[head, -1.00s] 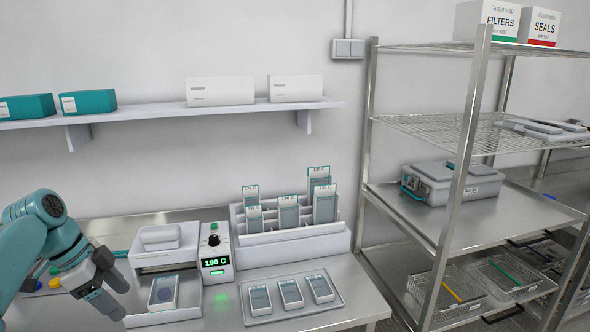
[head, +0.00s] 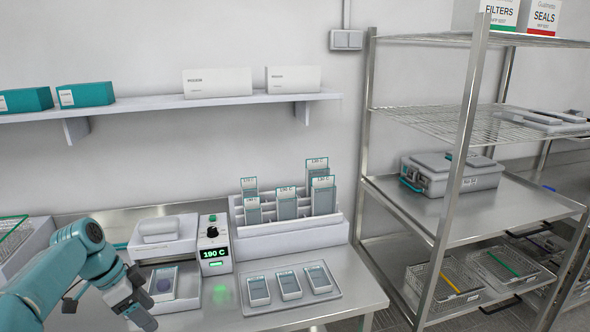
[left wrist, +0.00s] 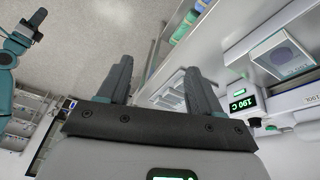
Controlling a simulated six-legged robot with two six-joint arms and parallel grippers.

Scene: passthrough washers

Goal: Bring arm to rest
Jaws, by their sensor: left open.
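My left gripper (head: 143,319) is at the lower left of the head view, near the bench's front edge. It is open and empty. In the left wrist view its two dark fingers (left wrist: 160,82) stand apart with nothing between them. A teal arm part with dark end pieces (left wrist: 18,40), apparently of my other arm, shows at the upper left of that view. Its jaws cannot be made out. In the head view the left gripper is in front of a white press-like device (head: 163,236) holding a slide-like card with a dark disc (head: 164,281).
A control box reading 190 C (head: 215,252), a card rack (head: 290,239) and a tray with three cards (head: 291,309) stand on the bench to the gripper's right. A basket (head: 22,240) is at the left. A metal shelf unit (head: 447,190) stands right. Floor (left wrist: 85,50) shows in the wrist view.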

